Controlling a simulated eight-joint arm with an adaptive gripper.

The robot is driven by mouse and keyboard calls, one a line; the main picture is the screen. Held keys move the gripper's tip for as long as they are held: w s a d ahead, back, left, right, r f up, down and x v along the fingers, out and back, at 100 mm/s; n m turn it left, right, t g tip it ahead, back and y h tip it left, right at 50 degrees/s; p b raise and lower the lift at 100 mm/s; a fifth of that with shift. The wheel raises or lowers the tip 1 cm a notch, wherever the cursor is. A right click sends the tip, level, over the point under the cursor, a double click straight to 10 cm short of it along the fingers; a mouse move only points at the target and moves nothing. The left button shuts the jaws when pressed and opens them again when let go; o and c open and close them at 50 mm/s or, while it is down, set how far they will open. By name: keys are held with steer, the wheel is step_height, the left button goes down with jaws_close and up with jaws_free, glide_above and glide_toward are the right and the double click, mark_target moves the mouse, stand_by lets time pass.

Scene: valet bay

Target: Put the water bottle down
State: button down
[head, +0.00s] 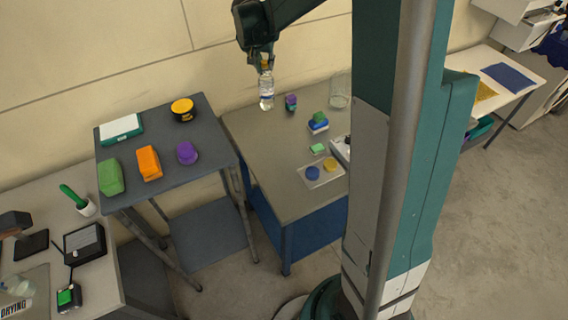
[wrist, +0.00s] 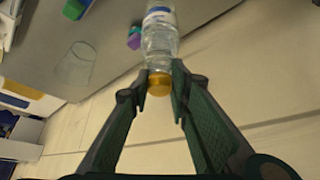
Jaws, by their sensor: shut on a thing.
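The water bottle (head: 266,92) is clear with a pale label and a gold cap. It hangs upright below my gripper (head: 261,60), in front of the wall and over the back left part of the grey-topped blue bench (head: 262,150). I cannot tell for sure whether its base touches the bench top. In the wrist view, my gripper (wrist: 161,84) is shut on the bottle's neck just by the gold cap, and the bottle (wrist: 160,38) points away from it.
A purple and green item (head: 291,102), a clear glass (head: 339,91) and a blue and green stack (head: 318,122) stand on the bench. A tray (head: 321,183) lies near its front. A grey side table (head: 206,135) with several items stands left. The bench's left front is clear.

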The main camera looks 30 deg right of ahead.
steer(key=s+a+n+y, duration=0.1)
steer(key=s+a+n, duration=0.1)
steer(key=s, duration=1)
steer(key=s+a+n+t+y, duration=0.1)
steer(key=s+a+n, duration=0.1)
steer(key=s, duration=1)
steer(key=shift+a+f+n+b, duration=0.25)
steer(key=shift+f+n+b, duration=0.05)
steer(key=shift+n+b, duration=0.1)
steer(key=shift+w, duration=0.1)
steer(key=shift+f, duration=2.95)
steer(key=shift+f+b, duration=0.3)
steer(key=shift+f, duration=1.9)
steer(key=c, duration=2.2)
jaws_free()
steer(key=shift+o, duration=0.2)
